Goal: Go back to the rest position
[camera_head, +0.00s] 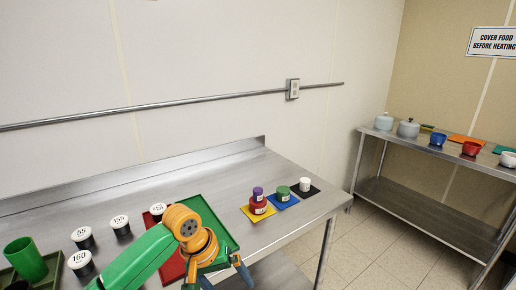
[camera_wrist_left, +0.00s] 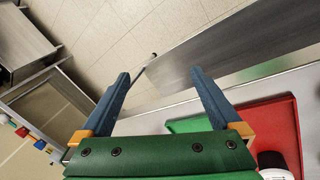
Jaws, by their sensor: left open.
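My left gripper (camera_head: 222,279) is at the bottom of the head view, on the green and orange arm that comes in from the left. It hangs over the near edge of the steel table (camera_head: 150,190), in front of the green tray (camera_head: 220,233). In the left wrist view its two blue fingers (camera_wrist_left: 163,75) stand wide apart with nothing between them. Behind them show the floor, the table's edge and the red tray (camera_wrist_left: 275,130). My right gripper is in neither view.
Several white-lidded jars (camera_head: 120,226) and a green cup (camera_head: 26,259) stand left of the arm. Small containers stand on yellow (camera_head: 258,215), blue and black mats at the table's right end. A second steel table (camera_head: 430,150) with pots and bowls stands far right, beyond open floor.

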